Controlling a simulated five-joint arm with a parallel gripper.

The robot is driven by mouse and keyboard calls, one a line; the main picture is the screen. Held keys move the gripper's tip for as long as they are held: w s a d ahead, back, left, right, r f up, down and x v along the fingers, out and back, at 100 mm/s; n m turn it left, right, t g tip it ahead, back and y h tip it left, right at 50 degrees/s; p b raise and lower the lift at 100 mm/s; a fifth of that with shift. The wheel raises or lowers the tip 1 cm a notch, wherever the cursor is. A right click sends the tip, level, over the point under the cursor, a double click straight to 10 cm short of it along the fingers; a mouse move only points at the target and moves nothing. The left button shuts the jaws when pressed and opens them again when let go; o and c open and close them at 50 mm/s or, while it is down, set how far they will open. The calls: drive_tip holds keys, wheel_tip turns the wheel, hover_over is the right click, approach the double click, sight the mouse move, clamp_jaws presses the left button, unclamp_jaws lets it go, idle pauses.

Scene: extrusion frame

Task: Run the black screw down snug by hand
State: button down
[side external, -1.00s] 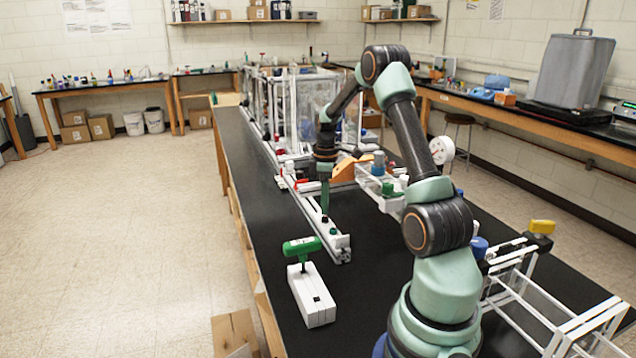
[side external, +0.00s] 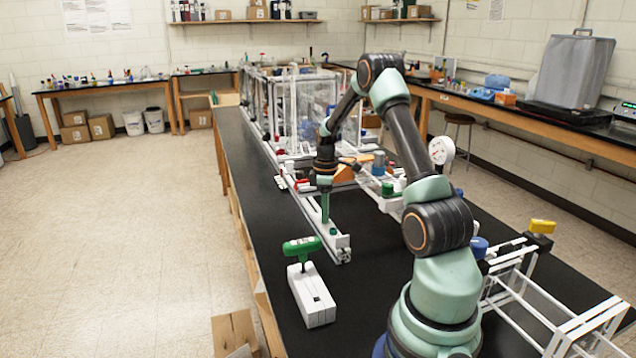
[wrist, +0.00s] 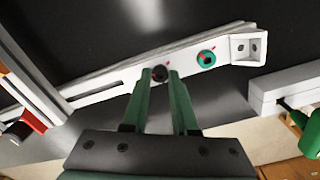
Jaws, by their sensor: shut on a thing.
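The black screw (wrist: 160,73) sits on the slotted pale extrusion bar (wrist: 110,90) in the wrist view, with a small red mark beside its head. My gripper (wrist: 160,77) is shut on its head, one green finger on each side. A green-ringed screw (wrist: 207,58) with a red mark sits further along the bar, near the end bracket (wrist: 248,46). In the side view my gripper (side external: 325,220) points straight down at the bar (side external: 308,208), and its fingers hide the black screw. The green-ringed screw (side external: 333,231) stands just in front of it.
A green T-handled tool (side external: 302,246) stands in a white block (side external: 312,293) at the bench's near left. Rails with colored parts (side external: 380,185) lie right of my gripper. A white frame (side external: 550,300) stands at the right. The black bench (side external: 262,215) is clear left of the bar.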

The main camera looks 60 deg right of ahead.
drive_tip(key=m, duration=0.3)
drive_tip(key=shift+m, duration=0.4)
drive_tip(key=m, duration=0.4)
drive_tip(key=shift+m, duration=0.3)
drive_tip(key=m, duration=0.8)
drive_tip(key=shift+m, duration=0.5)
drive_tip(key=shift+r, duration=0.1)
drive_tip(key=c, duration=0.7)
unclamp_jaws()
